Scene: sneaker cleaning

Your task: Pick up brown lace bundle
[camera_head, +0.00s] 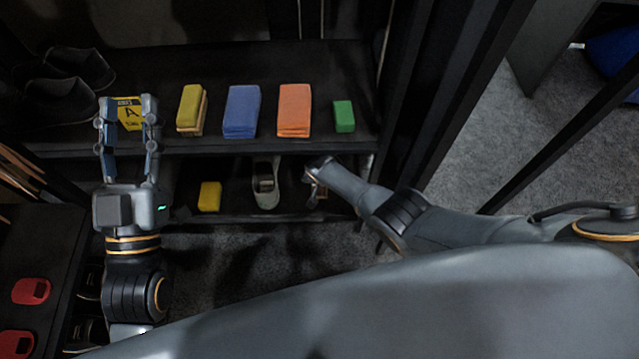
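I cannot make out a brown lace bundle for certain. A small brownish patch shows at my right gripper (315,187), on the lower shelf's right side, but it is too small and dark to identify. That gripper is partly hidden by its own arm, and I cannot tell whether it is open or shut. My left gripper (128,106) has its fingers spread wide at the upper shelf's left part. A yellow item with a black letter A (129,114) shows between its fingers, with no clear contact.
The upper shelf (260,147) bears a yellow stack (190,109), blue stack (242,111), orange stack (294,110), green block (344,116) and dark shoes (60,90). Below are a yellow block (209,196) and a grey shoe (265,184). Red items (31,291) lie lower left.

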